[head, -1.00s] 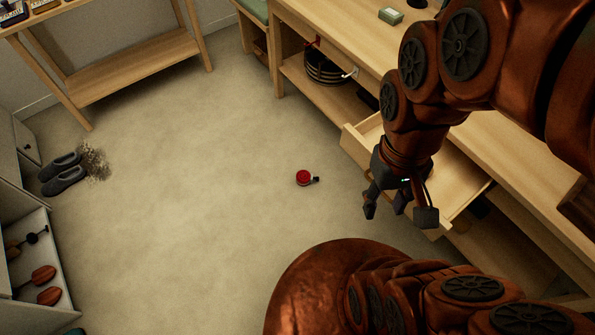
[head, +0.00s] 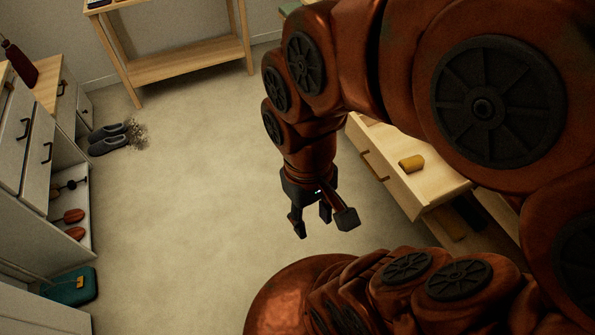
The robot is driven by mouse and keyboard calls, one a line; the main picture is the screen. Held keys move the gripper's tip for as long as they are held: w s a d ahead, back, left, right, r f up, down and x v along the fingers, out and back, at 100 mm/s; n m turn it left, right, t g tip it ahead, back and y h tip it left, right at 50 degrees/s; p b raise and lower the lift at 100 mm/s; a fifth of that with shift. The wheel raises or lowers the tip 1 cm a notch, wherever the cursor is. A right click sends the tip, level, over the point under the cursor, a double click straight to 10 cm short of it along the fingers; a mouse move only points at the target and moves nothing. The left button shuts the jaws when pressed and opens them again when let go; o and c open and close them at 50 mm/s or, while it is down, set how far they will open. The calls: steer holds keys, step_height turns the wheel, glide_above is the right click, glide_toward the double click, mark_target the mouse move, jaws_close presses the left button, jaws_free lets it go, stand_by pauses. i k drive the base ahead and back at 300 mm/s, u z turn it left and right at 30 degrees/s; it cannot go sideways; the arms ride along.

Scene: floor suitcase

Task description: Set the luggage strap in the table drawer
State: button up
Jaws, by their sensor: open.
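The table drawer (head: 395,190) stands pulled out at the right, partly behind my arm. A small yellow-brown roll (head: 411,163) shows at the drawer; I cannot tell whether it is the luggage strap or exactly how it rests. A red coil with a dark end, possibly the strap, lay on the floor a second ago; it is not visible now and my arm may cover it. My gripper (head: 323,222) is open and empty, pointing down over the floor to the left of the drawer.
A cabinet (head: 40,150) stands along the left, with a teal case (head: 70,287) on the floor by it. Dark slippers (head: 110,138) lie near the cabinet. A wooden shelf table (head: 190,65) stands at the back. The middle floor is clear.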

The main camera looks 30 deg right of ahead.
mark_target(387, 139)
steer(key=u, duration=0.4)
steer(key=i, duration=1.35)
steer(key=z, duration=0.85)
steer(key=i, duration=0.35)
steer(key=z, duration=0.35)
